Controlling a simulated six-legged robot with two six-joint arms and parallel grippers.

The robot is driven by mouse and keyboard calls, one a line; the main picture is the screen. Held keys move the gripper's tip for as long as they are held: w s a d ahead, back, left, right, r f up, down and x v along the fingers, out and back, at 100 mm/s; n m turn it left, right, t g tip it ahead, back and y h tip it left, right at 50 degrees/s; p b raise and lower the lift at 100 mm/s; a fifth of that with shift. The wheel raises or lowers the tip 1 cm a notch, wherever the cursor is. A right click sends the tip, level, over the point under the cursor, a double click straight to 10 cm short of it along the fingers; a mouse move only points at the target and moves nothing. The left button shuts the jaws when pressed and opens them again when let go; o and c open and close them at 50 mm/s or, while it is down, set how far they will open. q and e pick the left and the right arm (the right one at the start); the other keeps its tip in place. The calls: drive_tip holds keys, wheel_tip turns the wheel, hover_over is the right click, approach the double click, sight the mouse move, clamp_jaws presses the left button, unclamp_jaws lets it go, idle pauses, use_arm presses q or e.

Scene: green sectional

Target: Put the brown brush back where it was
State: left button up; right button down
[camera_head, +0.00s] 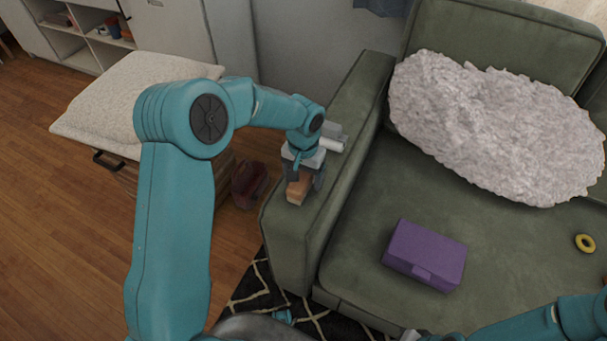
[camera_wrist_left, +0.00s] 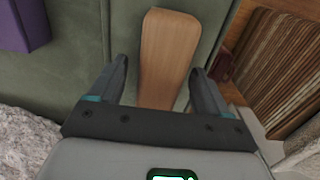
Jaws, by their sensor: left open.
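The brown brush (camera_head: 298,190) lies on top of the left armrest (camera_head: 338,130) of the green sofa. In the left wrist view its flat wooden body (camera_wrist_left: 168,50) runs lengthwise between my left fingers. My left gripper (camera_head: 304,178) is open, pointing down, with one finger on each side of the brush; it also shows in the left wrist view (camera_wrist_left: 159,72). A gap shows between the brush and both fingers. The brush's underside and the end under the gripper are hidden. My right gripper (camera_head: 413,336) is only partly visible at the bottom edge.
A purple box (camera_head: 425,254) and a yellow ring (camera_head: 585,243) lie on the sofa seat. A fluffy whitish cushion (camera_head: 495,125) rests against the backrest. A dark red object (camera_head: 249,184) stands left of the armrest, near a cushioned basket (camera_head: 130,95).

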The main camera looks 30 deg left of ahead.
sight(303, 174)
use_arm(q)
drive_tip(key=shift+w+r, duration=0.1)
drive_tip(key=shift+r, duration=0.4)
wheel_tip(303, 174, up, 11)
drive_tip(key=p, duration=0.2)
drive_tip(key=shift+r, duration=0.15)
